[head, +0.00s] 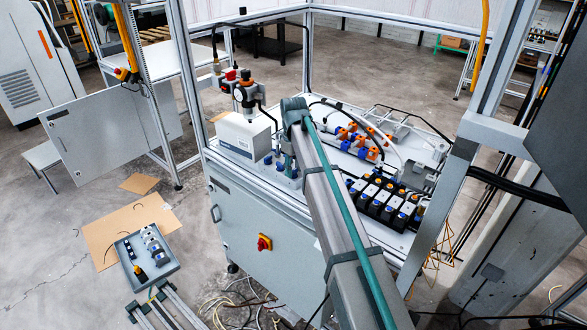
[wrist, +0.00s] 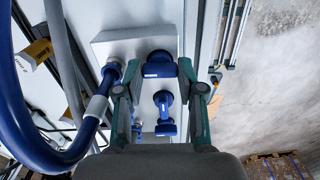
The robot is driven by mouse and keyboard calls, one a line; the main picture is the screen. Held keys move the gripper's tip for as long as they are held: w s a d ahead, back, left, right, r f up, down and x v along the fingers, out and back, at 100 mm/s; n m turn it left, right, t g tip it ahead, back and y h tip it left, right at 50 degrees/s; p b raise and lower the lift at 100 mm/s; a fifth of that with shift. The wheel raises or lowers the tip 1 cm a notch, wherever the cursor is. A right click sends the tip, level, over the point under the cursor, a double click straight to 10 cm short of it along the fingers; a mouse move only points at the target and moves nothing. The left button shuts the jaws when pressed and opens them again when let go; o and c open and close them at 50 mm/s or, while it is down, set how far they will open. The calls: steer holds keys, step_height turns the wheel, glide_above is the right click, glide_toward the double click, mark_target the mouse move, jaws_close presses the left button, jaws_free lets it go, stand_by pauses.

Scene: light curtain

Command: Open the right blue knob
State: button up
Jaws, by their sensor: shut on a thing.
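In the wrist view, my gripper (wrist: 159,70) has its two green-grey fingers on either side of a blue knob (wrist: 159,65) and is shut on it. The knob stands at the edge of a pale block (wrist: 120,45). A second blue knob (wrist: 164,100) lies below it in the picture, between the fingers and nearer my palm, apart from the tips. In the head view, small blue knobs (head: 268,159) show beside the white box; my arm partly hides that area and the fingertips. I cannot tell there which knob is held.
A thick blue hose (wrist: 15,110) curves along the left of the wrist view, close to the left finger. In the head view, a white box (head: 243,138), orange-and-blue valves (head: 358,138) and a row of black valve units (head: 385,200) stand on the bench inside an aluminium frame (head: 188,80).

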steer(key=shift+n, duration=0.4)
steer(key=o, duration=0.9)
steer(key=shift+c, duration=0.2)
steer(key=shift+r, duration=0.15)
step_height(320, 180, up, 12)
steer(key=shift+a+f, duration=0.1)
steer(key=shift+f, duration=0.1)
